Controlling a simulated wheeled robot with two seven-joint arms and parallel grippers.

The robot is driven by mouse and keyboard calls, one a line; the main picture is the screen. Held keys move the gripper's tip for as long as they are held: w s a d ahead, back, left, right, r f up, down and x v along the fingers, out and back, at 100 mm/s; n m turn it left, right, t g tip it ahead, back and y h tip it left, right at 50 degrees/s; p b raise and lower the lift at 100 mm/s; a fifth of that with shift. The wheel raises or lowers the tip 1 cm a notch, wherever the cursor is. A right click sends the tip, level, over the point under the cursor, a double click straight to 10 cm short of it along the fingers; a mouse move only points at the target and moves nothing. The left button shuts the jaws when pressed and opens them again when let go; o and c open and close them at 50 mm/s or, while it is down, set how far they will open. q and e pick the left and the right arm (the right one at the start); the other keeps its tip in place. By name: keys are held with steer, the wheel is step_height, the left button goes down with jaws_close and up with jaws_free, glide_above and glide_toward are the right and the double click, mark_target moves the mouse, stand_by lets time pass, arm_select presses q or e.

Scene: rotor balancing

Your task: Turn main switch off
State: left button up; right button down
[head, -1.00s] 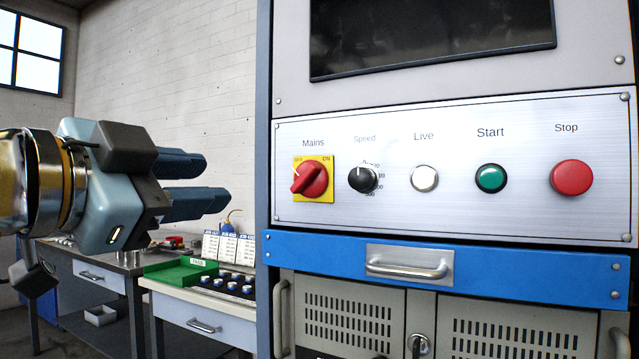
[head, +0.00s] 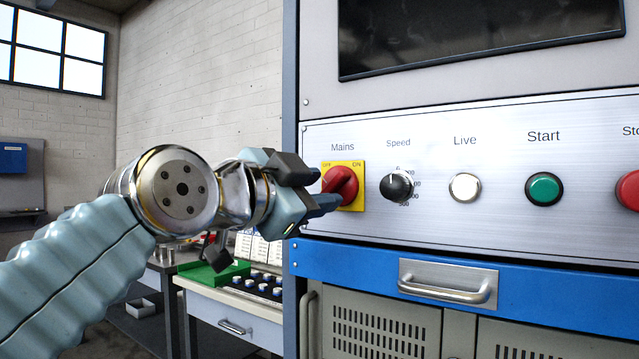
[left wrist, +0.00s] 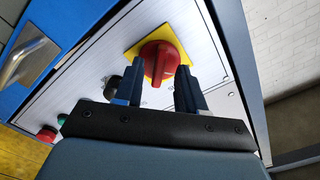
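The main switch is a red rotary knob (head: 343,184) on a yellow plate (head: 357,168) under the label "Mains", with ON at the plate's upper right. The knob's grip bar slants from lower left to upper right in the head view. My left gripper (head: 325,190) is at the switch, its fingers pointing at it and partly covering its left side. In the left wrist view, the gripper (left wrist: 160,88) is open, with one finger on each side of the red knob (left wrist: 160,62). Gaps show between fingers and knob. My right gripper is not in view.
Right of the switch on the silver panel are the black speed dial (head: 397,186), white live lamp (head: 464,187), green start button (head: 544,189) and red stop button (head: 629,190). A blue drawer (head: 360,268) with a handle is below. A workbench (head: 235,312) stands left of the cabinet.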

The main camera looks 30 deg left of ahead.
arm_select(q)
steer(key=shift+w, duration=0.65)
jaws_close()
